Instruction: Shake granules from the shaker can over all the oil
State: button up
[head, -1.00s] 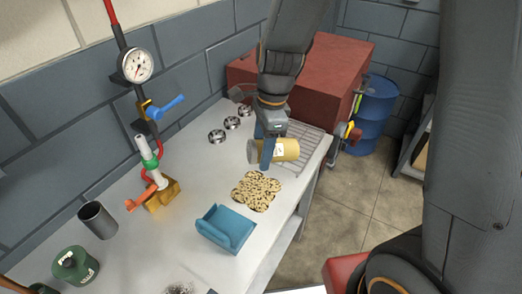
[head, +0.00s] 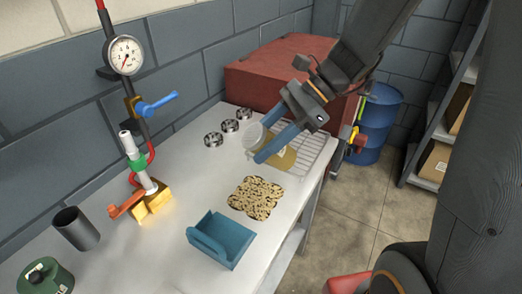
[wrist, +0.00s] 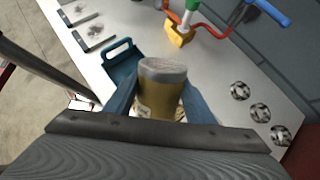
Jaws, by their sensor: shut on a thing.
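The shaker can (head: 281,158), yellow-tan with a pale lid, is held tilted in my gripper (head: 264,138), between its blue fingers. It is above the bench near the wire rack, beyond the oil patch in the head view. In the wrist view the can (wrist: 160,98) sits between both fingers, its pale lid (wrist: 163,67) facing away from the camera. The oil patch (head: 257,198) lies on the bench, largely covered with tan granules; dark oil shows in specks and along its edges. The wrist view does not show the patch clearly.
A blue dustpan-like tray (head: 222,239) stands just in front of the patch. A gauge press (head: 140,170), a metal cup (head: 76,229) and a green canister (head: 45,277) stand left. Several bearing rings (head: 229,126) lie near the wall. A red box (head: 275,72) is behind the rack.

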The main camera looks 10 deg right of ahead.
jog(key=shift+r+y, duration=0.25)
jog(key=shift+y, duration=0.65)
jog(key=y+b, duration=0.2)
jog(key=y, duration=0.1)
jog(key=shift+w+r+g, duration=0.1)
jog(key=shift+r+g, duration=0.2)
jog(key=shift+r+y+b, duration=0.35)
jog(key=shift+r+y, duration=0.05)
jog(key=shift+y, duration=0.8)
jog(key=shift+r+y, duration=0.35)
jog(key=shift+y, duration=0.25)
